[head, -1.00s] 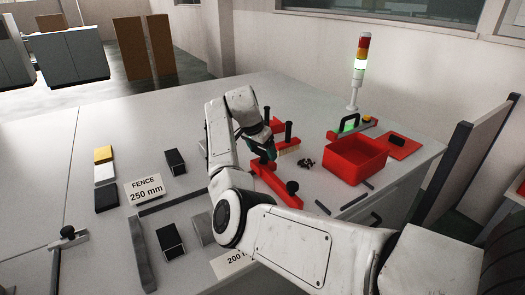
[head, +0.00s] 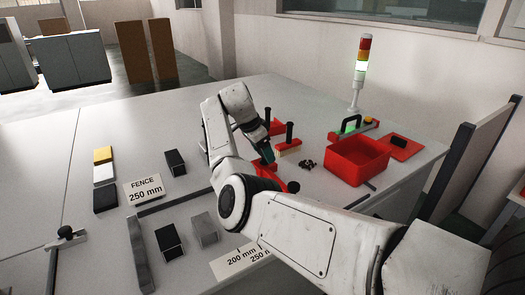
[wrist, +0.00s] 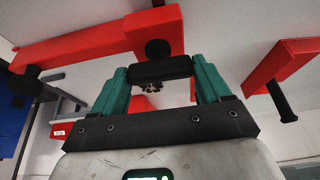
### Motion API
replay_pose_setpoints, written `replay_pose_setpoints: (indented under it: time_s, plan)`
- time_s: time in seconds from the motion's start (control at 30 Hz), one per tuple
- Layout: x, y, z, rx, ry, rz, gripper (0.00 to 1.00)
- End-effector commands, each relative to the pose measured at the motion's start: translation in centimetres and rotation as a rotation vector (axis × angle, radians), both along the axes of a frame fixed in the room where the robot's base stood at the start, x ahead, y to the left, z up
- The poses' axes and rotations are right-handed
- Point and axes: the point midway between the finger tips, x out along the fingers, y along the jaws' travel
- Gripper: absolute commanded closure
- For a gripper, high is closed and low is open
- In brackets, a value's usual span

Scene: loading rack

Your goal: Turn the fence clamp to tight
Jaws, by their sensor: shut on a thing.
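In the wrist view, the teal fingers of my gripper (wrist: 160,85) are closed on the two ends of a short black bar (wrist: 160,68). The bar sits at a round black pivot (wrist: 158,47) under a red beam and looks like the fence clamp's handle. How tight the clamp is cannot be told. In the head view, my gripper (head: 267,153) is low at the red fixture (head: 262,168), and my arm hides much of it. A black knob (head: 293,187) shows at the fixture's near end.
Two upright black handles (head: 289,131) stand close beside my gripper. A red bin (head: 357,160) and a lit signal tower (head: 361,70) are to the right. The "FENCE 250 mm" card (head: 144,189) and several small blocks lie left.

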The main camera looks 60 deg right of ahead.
Motion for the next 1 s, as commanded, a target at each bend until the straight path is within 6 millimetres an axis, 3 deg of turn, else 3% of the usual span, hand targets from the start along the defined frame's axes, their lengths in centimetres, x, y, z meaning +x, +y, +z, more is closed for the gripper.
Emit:
replay_pose_setpoints:
  time_s: [0.13, 0.17, 0.37, 0.67, 0.87, 1.0]
  plan:
    - [0.0, 0.0, 0.1, -0.001, -0.002, -0.001, 0.54]
    - [0.0, 0.0, 0.1, -0.001, -0.002, -0.001, 0.21]
    - [0.0, 0.0, 0.1, -0.001, -0.002, 0.0, 0.02]
    - [0.1, 0.1, 0.3, -0.001, -0.002, 0.001, 0.0]
    - [0.7, 0.9, 2.6, -0.004, -0.004, 0.001, 0.0]
    - [1.2, 1.7, 5.2, -0.004, -0.004, 0.001, 0.0]
